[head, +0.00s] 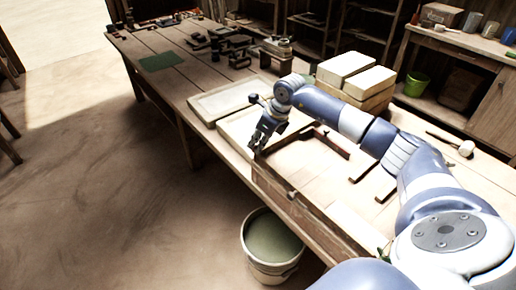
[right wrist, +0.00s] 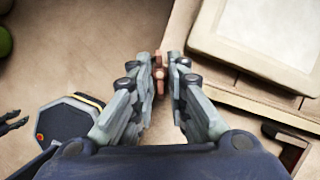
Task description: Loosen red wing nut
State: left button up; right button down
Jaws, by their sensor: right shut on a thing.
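My right gripper (head: 257,150) reaches over the near edge of the wooden bench, at the corner of the wooden press frame (head: 345,147). In the right wrist view, its two fingers (right wrist: 160,60) are closed on a small reddish-brown piece, which looks like the red wing nut (right wrist: 159,78). Only a little of the nut shows between the fingertips; its wings and its bolt are mostly hidden. In the head view the gripper covers the nut.
A pale slab (right wrist: 262,28) in a wooden frame lies close beside the gripper. Stacked pale blocks (head: 355,75) stand behind my right arm. A bucket (head: 270,268) stands on the floor below the bench edge. A mallet (head: 464,148) lies at right.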

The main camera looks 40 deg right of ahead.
jog(key=n+b, duration=0.1)
jog(key=n+y+b, duration=0.1)
jog(key=shift+w+d+f+n+g, duration=0.1)
jog(key=shift+w+f+n+g, duration=0.05)
jog(key=shift+n+g, duration=0.2)
jog(key=n+g+y+b, duration=0.1)
jog(key=n+b, duration=0.1)
jog(key=n, duration=0.1)
jog(key=shift+w+d+n, duration=0.1)
jog(key=shift+n, duration=0.25)
jog(key=n+g+b, duration=0.1)
jog(key=n, duration=0.2)
jog(key=shift+w+n+b, duration=0.1)
jog(key=shift+n+b, duration=0.2)
jog(key=shift+b, duration=0.1)
jog(key=shift+w+n+g+y+b, duration=0.1)
jog(key=shift+n+g+y+b, duration=0.2)
jog(key=shift+n+g+b, duration=1.05)
jog(key=shift+r+n+t+p, duration=0.2)
jog(key=shift+n+t+p, duration=0.2)
jog(key=shift+n+p, duration=0.2)
jog(key=c, duration=1.6)
grip_release()
jog(key=shift+o, duration=0.2)
jog(key=shift+d, duration=0.1)
